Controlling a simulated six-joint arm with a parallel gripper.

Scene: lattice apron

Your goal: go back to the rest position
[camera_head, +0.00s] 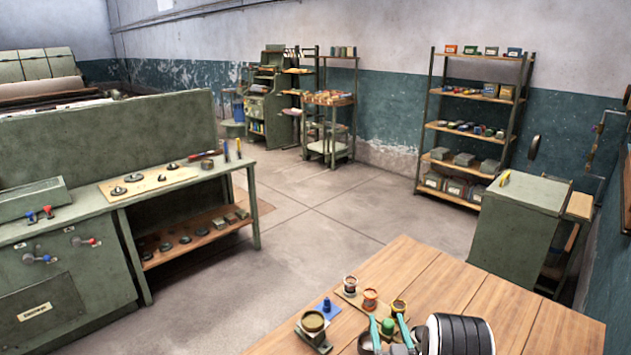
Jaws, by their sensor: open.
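My gripper (388,324) is low in the picture, over the front part of the wooden table (455,280). Its two teal fingers are apart, so it is open. A green rounded piece (388,327) shows between the fingers in the picture; I cannot tell whether they touch it. My black banded wrist fills the bottom edge just to the right. It hides part of the table.
The table's right side is clear. A green cabinet (518,225) stands behind.

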